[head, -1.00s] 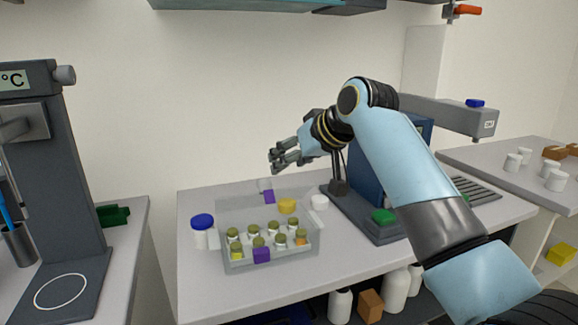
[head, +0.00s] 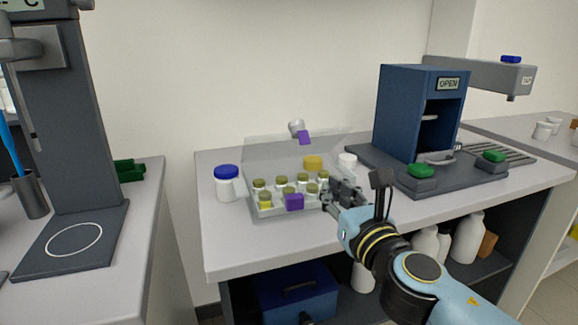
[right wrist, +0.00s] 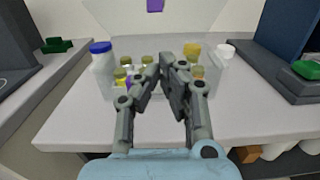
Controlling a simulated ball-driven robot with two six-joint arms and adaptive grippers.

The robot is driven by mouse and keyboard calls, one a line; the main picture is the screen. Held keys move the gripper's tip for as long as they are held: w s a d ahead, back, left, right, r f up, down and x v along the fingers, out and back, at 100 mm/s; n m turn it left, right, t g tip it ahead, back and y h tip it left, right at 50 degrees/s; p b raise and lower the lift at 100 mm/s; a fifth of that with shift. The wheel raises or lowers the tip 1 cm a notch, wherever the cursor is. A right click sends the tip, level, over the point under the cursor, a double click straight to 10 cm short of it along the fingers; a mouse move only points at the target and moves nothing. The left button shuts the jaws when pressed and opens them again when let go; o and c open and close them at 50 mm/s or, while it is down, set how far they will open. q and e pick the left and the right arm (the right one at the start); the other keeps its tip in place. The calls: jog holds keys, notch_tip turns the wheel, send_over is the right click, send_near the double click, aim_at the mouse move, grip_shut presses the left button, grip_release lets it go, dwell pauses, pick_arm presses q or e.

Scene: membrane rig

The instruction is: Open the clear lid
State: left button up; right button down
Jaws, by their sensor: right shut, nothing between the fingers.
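The clear lid (head: 268,150) stands raised at the back of the clear box (head: 262,214), with a purple tab (head: 304,138) near its upper edge. The lid also shows behind the vials in the right wrist view (right wrist: 190,20). Several capped vials (head: 281,186) stand in the box. A purple block (head: 294,202) is at the box's front. My right gripper (head: 334,193) is shut and empty at the box's right front, apart from the lid; its fingers (right wrist: 161,72) hide part of the box in the wrist view. My left gripper is not in view.
A blue-capped white jar (head: 227,184) stands left of the box and a small white cup (head: 347,160) at its back right. A blue machine (head: 398,112) on a dark base with green pads (head: 422,170) stands to the right. The bench's front left (head: 240,245) is clear.

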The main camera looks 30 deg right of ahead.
jog(key=p, duration=0.2)
send_near(301, 141)
notch_tip(301, 141, down, 3)
jog(key=w, duration=0.3)
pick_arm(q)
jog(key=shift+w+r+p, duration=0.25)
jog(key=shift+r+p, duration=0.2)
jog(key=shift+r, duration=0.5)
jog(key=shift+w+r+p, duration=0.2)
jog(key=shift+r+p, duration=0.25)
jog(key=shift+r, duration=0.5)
pick_arm(e)
jog(key=shift+w+d+r, duration=0.35)
jog(key=shift+w+r, duration=0.2)
jog(key=shift+r, duration=0.15)
jog(key=shift+w+d+r, duration=0.3)
jog(key=shift+w+r, duration=0.2)
jog(key=shift+r, duration=0.25)
jog(key=shift+r, duration=0.1)
